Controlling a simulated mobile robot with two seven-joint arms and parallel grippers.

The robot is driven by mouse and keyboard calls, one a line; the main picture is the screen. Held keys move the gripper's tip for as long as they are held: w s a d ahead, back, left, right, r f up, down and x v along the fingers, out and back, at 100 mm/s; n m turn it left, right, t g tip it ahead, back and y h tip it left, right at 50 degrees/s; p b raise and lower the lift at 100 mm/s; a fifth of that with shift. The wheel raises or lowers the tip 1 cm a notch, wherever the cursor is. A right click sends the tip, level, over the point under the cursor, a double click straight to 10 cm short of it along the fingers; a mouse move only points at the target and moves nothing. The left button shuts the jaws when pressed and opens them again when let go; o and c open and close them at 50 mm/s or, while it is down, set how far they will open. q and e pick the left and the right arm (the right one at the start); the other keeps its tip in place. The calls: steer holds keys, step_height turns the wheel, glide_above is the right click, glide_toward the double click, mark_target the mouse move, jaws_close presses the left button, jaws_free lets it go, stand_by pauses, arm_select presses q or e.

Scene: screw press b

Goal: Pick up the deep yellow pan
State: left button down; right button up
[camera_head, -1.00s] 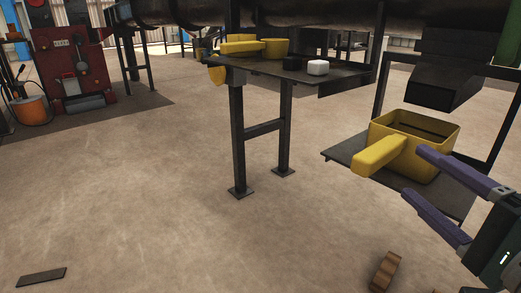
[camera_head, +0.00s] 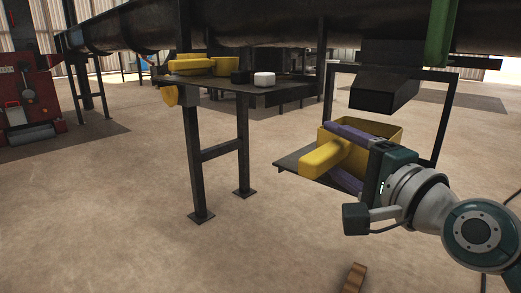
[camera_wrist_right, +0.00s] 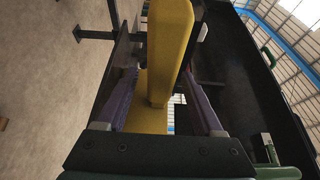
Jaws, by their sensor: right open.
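The deep yellow pan (camera_head: 384,131) sits on a low dark shelf (camera_head: 292,164) under a dark chute, with its thick handle (camera_head: 324,158) pointing to the front left. My right gripper (camera_head: 338,152) is open, with its purple fingers on either side of the handle. In the right wrist view the handle (camera_wrist_right: 169,45) runs up between the two fingers (camera_wrist_right: 163,100), and the pan body is mostly hidden behind the gripper. I cannot tell whether a finger touches the handle. My left gripper is not in view.
A higher dark shelf (camera_head: 225,83) on posts holds another yellow pan (camera_head: 226,64), a black block (camera_head: 240,76) and a white block (camera_head: 264,79). The dark chute (camera_head: 385,92) hangs just above the deep pan. A brown block (camera_head: 355,278) lies on the otherwise open floor.

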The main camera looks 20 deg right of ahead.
jaws_close()
stand_by(0.4)
steer(key=shift+r, duration=0.1)
stand_by(0.8)
